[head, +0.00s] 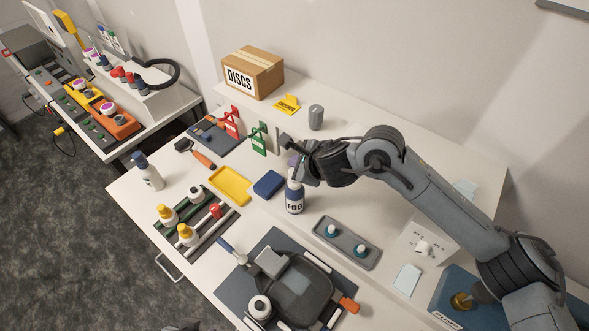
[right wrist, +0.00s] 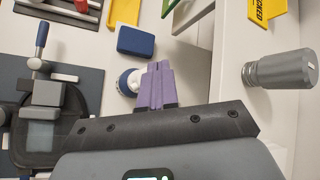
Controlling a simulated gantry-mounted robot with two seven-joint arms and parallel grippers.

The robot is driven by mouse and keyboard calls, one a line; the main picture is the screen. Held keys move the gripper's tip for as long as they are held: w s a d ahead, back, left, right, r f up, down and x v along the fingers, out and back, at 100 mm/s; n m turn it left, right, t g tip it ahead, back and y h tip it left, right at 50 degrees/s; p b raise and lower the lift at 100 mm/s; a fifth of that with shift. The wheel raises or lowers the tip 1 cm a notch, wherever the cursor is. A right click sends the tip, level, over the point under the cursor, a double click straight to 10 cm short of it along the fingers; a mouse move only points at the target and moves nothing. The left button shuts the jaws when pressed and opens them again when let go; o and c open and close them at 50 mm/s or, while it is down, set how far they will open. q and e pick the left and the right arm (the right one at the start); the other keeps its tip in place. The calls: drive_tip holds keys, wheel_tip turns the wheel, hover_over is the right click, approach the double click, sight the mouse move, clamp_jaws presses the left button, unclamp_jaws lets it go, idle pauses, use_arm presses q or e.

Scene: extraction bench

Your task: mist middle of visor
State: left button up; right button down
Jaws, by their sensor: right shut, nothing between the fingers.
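The visor (head: 300,286) is a dark frame with a clear grey window, lying on a dark mat at the front. It shows in part at the left of the right wrist view (right wrist: 42,132). A blue and white bottle marked FOG (head: 295,204) stands upright behind it. In the right wrist view, the bottle's white top (right wrist: 130,82) is partly hidden behind my purple fingers. My right gripper (head: 293,160) is at the bottle's top, its fingertips (right wrist: 155,72) together and empty. I cannot tell whether they touch the bottle.
A blue block (head: 268,184) and a yellow tray (head: 230,186) lie left of the bottle. A grey tray with two small teal-based pieces (head: 328,250) lies to its right. A grey cylinder (head: 316,118) and a DISCS box (head: 252,75) stand at the back.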

wheel_tip(320, 180, up, 6)
drive_tip(key=p, duration=0.3)
idle(0.3)
idle(2.5)
